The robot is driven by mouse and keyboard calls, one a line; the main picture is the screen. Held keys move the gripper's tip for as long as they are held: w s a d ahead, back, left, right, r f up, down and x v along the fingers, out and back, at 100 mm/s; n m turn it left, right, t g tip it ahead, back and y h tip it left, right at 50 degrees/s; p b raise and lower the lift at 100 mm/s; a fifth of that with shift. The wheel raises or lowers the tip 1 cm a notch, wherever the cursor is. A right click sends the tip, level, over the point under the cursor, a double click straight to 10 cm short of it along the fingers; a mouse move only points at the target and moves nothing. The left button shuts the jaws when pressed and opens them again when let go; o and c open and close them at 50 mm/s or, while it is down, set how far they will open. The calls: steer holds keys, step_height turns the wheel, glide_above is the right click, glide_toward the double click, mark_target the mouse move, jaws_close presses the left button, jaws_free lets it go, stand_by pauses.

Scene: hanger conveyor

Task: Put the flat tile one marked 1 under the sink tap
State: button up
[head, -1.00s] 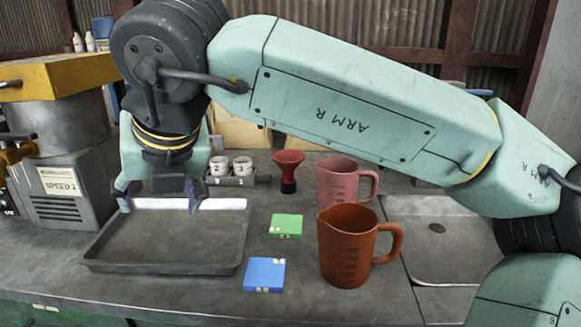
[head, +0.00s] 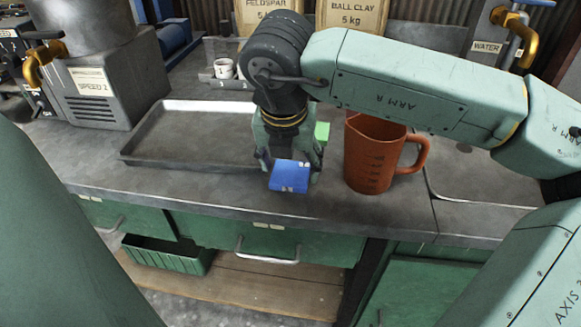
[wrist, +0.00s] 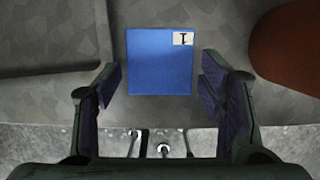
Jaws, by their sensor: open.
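The flat blue tile (head: 289,176) lies near the front edge of the bench. In the wrist view the blue tile (wrist: 158,65) shows a white label with a 1-like mark at its upper right corner. My gripper (head: 290,166) is open above the tile; in the wrist view its fingers (wrist: 162,85) stand one on each side, apart from it. Whether the fingertips are down at tile height I cannot tell. The brass sink tap (head: 526,45) is at the upper right, beside a WATER sign. The sink (head: 470,178) below it is largely hidden by my arm.
An orange-brown jug (head: 370,165) stands just right of the tile, between it and the sink. A grey tray (head: 190,165) lies to the left.

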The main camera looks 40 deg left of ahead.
steer(key=shift+x, duration=1)
steer(key=shift+c, duration=0.3)
steer(key=c, duration=0.9)
steer(key=shift+r, duration=0.1)
steer(key=shift+c, duration=0.2)
steer(key=shift+r, duration=0.65)
steer(key=shift+b+v, duration=0.7)
steer(key=shift+v, duration=0.4)
steer(key=s+d+b, duration=0.1)
steer(key=s+d, duration=0.3)
steer(key=s, duration=0.2)
steer(key=s+d+r+b, duration=0.1)
steer(key=s+d+b, duration=0.1)
steer(key=s+d, duration=0.2)
steer(key=s, duration=0.3)
steer(key=shift+d+r, duration=0.25)
steer(key=shift+d, duration=0.05)
